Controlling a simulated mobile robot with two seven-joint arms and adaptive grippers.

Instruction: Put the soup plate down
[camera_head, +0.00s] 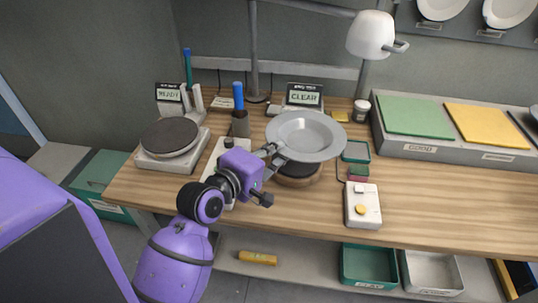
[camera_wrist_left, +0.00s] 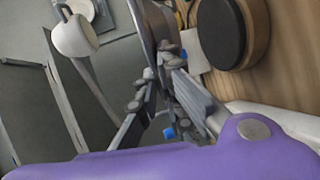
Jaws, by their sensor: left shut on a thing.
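The grey soup plate (camera_head: 305,135) is held by its near left rim in my left gripper (camera_head: 277,160). It looks roughly level in the head view. Below it is a round dark pad on a wooden base (camera_head: 298,178), partly hidden by the plate. In the left wrist view the plate (camera_wrist_left: 152,25) is seen nearly edge-on between the fingers (camera_wrist_left: 160,82), and the round pad (camera_wrist_left: 221,32) lies to its right. The plate seems above the pad, apart from it. My right gripper is not in view.
A round dark plate on a scale-like stand (camera_head: 170,137) is at left, by a "READY" display (camera_head: 169,92). A "CLEAR" display (camera_head: 304,96) stands behind the plate. A white box with a yellow knob (camera_head: 362,206) is at right. The table's right front is clear.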

